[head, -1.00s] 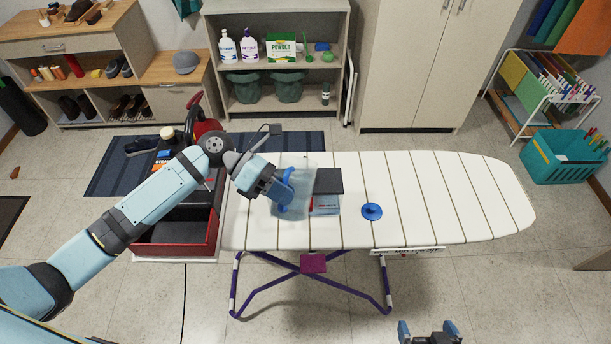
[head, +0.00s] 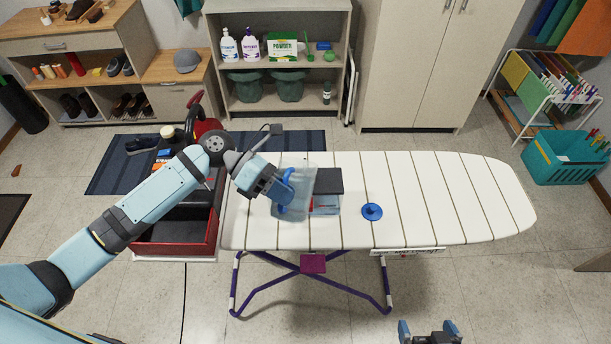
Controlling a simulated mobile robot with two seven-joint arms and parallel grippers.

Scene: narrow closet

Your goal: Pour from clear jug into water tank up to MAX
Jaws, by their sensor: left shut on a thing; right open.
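A clear jug (head: 298,203) with a blue handle is held over the left part of the white ironing board. My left gripper (head: 284,190) is shut on its handle. The jug is tilted to the right, towards the water tank (head: 326,205), a small box with a dark top, red marks and a bluish see-through body. The jug partly covers the tank's left side. The water level and the MAX mark are too small to tell. A round blue cap (head: 372,211) lies on the board right of the tank. My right gripper (head: 430,334) is open and empty at the bottom edge.
The ironing board (head: 450,200) is clear on its right half. A red and black crate (head: 178,235) stands left of it. A shelf (head: 275,55) with bottles and a powder box stands behind, and a teal basket (head: 565,160) stands at the right.

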